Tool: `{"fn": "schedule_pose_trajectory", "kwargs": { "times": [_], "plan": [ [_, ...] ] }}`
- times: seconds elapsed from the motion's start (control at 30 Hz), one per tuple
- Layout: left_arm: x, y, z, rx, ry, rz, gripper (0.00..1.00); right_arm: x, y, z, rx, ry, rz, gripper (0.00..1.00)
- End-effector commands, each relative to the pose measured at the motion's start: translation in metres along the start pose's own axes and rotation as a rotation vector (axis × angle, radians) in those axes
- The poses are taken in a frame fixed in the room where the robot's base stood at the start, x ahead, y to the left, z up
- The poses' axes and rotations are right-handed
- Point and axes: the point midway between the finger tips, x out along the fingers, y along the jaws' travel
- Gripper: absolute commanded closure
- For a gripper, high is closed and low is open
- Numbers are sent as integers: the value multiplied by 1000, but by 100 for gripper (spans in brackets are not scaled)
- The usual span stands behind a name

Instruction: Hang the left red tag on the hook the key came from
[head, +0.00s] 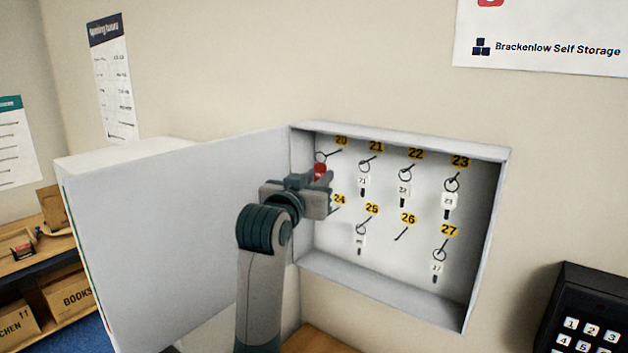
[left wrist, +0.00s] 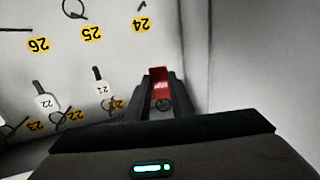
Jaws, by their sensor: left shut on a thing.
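The red tag (head: 320,170) is between the fingers of my left gripper (head: 324,183), in the upper left of the open key cabinet (head: 405,136). The gripper is shut on the tag. The tag's ring (head: 321,157) is at the tip of the hook under label 20 (head: 341,140); I cannot tell whether it is around the hook. In the left wrist view, upside down, the red tag (left wrist: 160,88) shows between the dark fingers, with its ring (left wrist: 163,104) below. The hook under label 26 (head: 408,218) is bare. My right gripper is not in view.
Keys with white tags hang under labels 21, 22, 23, 25 and 27, close to the right of the gripper. The cabinet door (head: 180,225) stands open at left. A keypad (head: 585,315) is at lower right. A shelf with boxes (head: 75,297) is at far left.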

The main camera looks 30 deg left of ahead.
Motion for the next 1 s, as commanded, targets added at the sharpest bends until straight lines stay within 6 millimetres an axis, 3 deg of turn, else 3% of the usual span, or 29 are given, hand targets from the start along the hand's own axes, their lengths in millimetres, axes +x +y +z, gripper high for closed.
{"fn": "schedule_pose_trajectory", "kwargs": {
  "times": [0.6, 1.0],
  "plan": [
    [27, 7, 6, 0, 0, 0, 92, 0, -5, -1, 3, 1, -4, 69],
    [30, 8, 8, 0, 0, 0, 92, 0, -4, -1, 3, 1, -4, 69]
  ]
}}
